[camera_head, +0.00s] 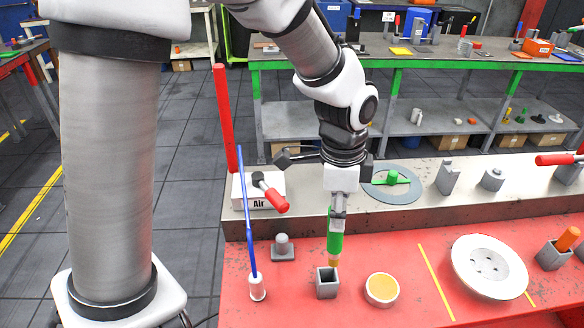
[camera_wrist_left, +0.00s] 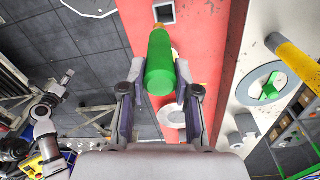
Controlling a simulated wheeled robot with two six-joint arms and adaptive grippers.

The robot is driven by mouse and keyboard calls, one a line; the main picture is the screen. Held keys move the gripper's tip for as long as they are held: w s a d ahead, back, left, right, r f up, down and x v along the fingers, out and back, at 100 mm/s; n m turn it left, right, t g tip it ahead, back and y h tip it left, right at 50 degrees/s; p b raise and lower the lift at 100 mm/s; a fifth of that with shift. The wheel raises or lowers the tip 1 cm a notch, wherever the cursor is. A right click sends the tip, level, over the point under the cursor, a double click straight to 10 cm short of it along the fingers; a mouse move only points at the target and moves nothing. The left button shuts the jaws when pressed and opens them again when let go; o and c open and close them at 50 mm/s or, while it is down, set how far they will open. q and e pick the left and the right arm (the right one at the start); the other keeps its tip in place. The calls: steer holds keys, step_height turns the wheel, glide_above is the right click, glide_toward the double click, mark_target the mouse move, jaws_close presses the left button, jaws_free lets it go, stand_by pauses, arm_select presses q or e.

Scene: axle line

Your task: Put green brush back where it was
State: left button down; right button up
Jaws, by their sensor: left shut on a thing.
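The green brush (camera_head: 335,244) hangs roughly upright from my left gripper (camera_head: 337,212), its tan tip pointing down. The tip is just above a grey square holder (camera_head: 326,284) on the red bench. The tip overlaps the holder's back edge in the head view, so I cannot tell whether it is inside the opening. In the left wrist view the green brush (camera_wrist_left: 160,66) sits between the two fingers of my left gripper (camera_wrist_left: 160,92), with the square holder (camera_wrist_left: 164,13) beyond its tip. My right gripper is not in view.
A round tin of orange paste (camera_head: 382,289) stands right of the holder. A grey block with a peg (camera_head: 283,248) and a white-based blue rod (camera_head: 257,289) are to its left. A white plate (camera_head: 488,266) lies farther right. A raised grey ledge (camera_head: 420,214) runs behind.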

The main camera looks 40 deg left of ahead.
mark_target(334, 246)
arm_select(q)
steer(key=shift+s+a+f+b, duration=0.15)
steer(key=shift+f+b, duration=0.1)
steer(key=shift+b, duration=0.15)
steer(key=shift+r+b, duration=0.15)
steer(key=shift+b, duration=0.15)
steer(key=shift+y, duration=0.4)
steer(key=f+p, duration=0.1)
steer(key=f, duration=0.8)
steer(key=shift+w, duration=0.2)
steer(key=shift+f, duration=0.35)
steer(key=shift+w+d, duration=0.2)
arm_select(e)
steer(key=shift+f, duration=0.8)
arm_select(q)
steer(key=shift+f, duration=0.1)
